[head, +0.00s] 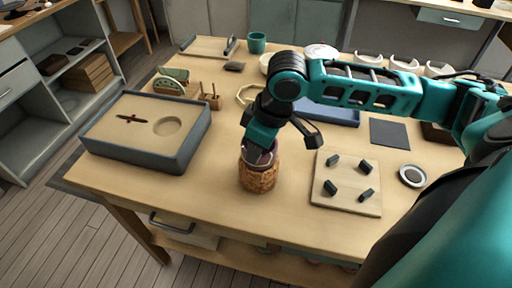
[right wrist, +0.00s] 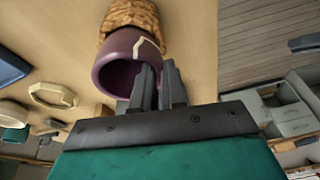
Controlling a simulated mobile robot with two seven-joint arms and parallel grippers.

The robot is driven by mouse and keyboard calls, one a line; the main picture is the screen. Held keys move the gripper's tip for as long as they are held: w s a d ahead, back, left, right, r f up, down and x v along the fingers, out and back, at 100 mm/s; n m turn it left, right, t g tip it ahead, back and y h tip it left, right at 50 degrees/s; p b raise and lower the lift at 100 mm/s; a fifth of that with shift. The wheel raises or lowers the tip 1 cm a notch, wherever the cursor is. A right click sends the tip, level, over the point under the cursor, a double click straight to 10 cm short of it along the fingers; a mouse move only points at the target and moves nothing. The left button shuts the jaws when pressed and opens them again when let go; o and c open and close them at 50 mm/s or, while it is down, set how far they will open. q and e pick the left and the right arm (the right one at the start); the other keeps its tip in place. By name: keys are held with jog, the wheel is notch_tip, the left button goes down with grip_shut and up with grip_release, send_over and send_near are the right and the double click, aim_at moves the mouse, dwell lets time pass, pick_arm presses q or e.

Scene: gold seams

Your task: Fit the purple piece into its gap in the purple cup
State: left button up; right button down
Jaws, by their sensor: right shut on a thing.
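The purple cup (right wrist: 112,64) sits in a woven cork-brown holder (head: 260,178) near the table's front edge; its opening shows in the right wrist view. A pale cream-gold seam line (right wrist: 139,47) runs along the cup's wall beside the gripper. My right gripper (right wrist: 157,78) is at the cup's rim, its two dark fingers close together, shut on the purple piece (right wrist: 152,58). The fingers hide much of the piece. It lies at the seam-edged gap; I cannot tell whether it is fully seated. In the head view the right gripper (head: 262,150) covers most of the cup. My left gripper is not in view.
A grey tray box (head: 188,150) with a tan insert stands to the left. A wooden board (head: 347,200) with several dark pegs lies to the right. A small round dish (head: 411,176) is beyond it. A teal cup (head: 257,42) stands at the back. The front left tabletop is clear.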

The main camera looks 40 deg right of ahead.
jog(key=c, duration=0.6)
grip_release()
dwell(0.4)
jog(key=shift+r, duration=3.05)
jog(key=shift+s+f, duration=0.1)
